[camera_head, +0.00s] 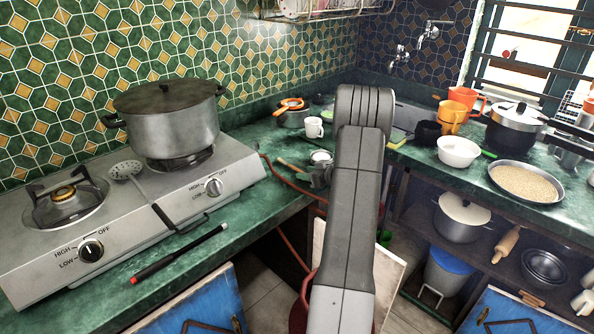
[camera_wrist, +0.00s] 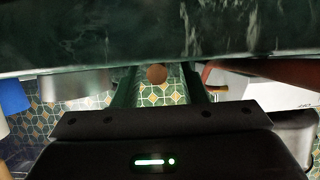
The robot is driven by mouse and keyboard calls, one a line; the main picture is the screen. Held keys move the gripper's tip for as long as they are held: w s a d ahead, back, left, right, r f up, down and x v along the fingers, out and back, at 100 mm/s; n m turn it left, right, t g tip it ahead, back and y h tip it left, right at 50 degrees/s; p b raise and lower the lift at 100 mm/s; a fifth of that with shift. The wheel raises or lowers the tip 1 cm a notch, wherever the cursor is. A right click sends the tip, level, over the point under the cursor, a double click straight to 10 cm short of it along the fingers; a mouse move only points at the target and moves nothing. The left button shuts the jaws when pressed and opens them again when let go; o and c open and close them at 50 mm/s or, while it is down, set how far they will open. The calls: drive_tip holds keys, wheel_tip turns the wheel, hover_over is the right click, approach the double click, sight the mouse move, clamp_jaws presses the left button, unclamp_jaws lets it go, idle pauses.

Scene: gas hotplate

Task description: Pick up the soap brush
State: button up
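A thin brown wooden handle (camera_head: 292,165), which looks like the soap brush's, lies at the counter's front edge, left of my arm. Its head cannot be made out. My gripper (camera_head: 318,180) is at that edge, at the handle's right end and partly hidden by my arm. In the wrist view, a round brown end (camera_wrist: 157,73), seemingly of the same handle, shows between the two fingers of my gripper (camera_wrist: 160,78). The fingers are apart, with a gap visible on both sides of it.
The green counter (camera_head: 235,262) edge runs close by the gripper. A gas hotplate (camera_head: 130,205) with a large pot (camera_head: 170,125) stands at left. A white mug (camera_head: 313,127) and small pan (camera_head: 292,118) stand behind. A red hose (camera_head: 285,180) passes near the handle.

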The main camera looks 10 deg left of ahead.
clamp_jaws()
drive_tip(key=shift+r, duration=0.1)
wheel_tip(320, 180, up, 10)
drive_tip(key=shift+p, duration=0.35)
